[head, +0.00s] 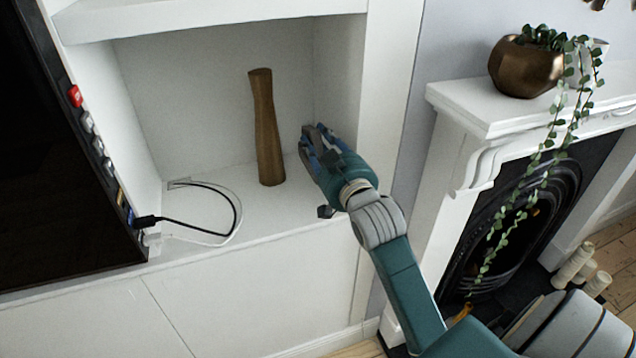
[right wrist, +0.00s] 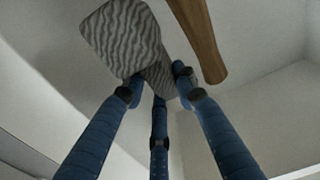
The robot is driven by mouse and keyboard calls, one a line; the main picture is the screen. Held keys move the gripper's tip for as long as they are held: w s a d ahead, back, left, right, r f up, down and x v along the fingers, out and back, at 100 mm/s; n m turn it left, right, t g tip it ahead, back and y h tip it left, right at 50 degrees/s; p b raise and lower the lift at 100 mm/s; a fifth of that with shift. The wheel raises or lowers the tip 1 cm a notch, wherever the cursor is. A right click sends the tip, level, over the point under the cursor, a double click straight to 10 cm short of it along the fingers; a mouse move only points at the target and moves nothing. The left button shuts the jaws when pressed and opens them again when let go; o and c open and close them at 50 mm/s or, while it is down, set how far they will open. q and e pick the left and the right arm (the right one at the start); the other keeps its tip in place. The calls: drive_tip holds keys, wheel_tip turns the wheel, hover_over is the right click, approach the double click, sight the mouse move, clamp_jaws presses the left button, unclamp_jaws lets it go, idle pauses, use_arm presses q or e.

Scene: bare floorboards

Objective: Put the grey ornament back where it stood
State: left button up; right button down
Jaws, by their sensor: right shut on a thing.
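The grey ornament (right wrist: 125,38) shows in the right wrist view as a wavy-striped grey piece with a broad end and a narrower part. My right gripper (right wrist: 156,88) is shut on its narrower part with three blue fingers. In the head view my right gripper (head: 316,150) is inside the white alcove, at its right side. The ornament cannot be made out there, hidden by the gripper. My left gripper is in neither view.
A tall brown wooden vase (head: 267,130) stands in the alcove just left of my right gripper; it also shows close beside the ornament in the right wrist view (right wrist: 200,38). A black cable (head: 205,225) lies on the shelf (head: 275,212) at left. A mantelpiece (head: 490,112) with a potted plant (head: 522,68) stands at right.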

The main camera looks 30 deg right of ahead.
wheel_tip(320, 180, down, 11)
drive_tip(key=shift+r, duration=0.15)
idle(0.4)
drive_tip(key=c, duration=1.4)
unclamp_jaws()
drive_tip(key=shift+o, duration=0.2)
drive_tip(key=shift+r, duration=0.1)
drive_tip(key=b+v, duration=0.2)
drive_tip(key=v, duration=1)
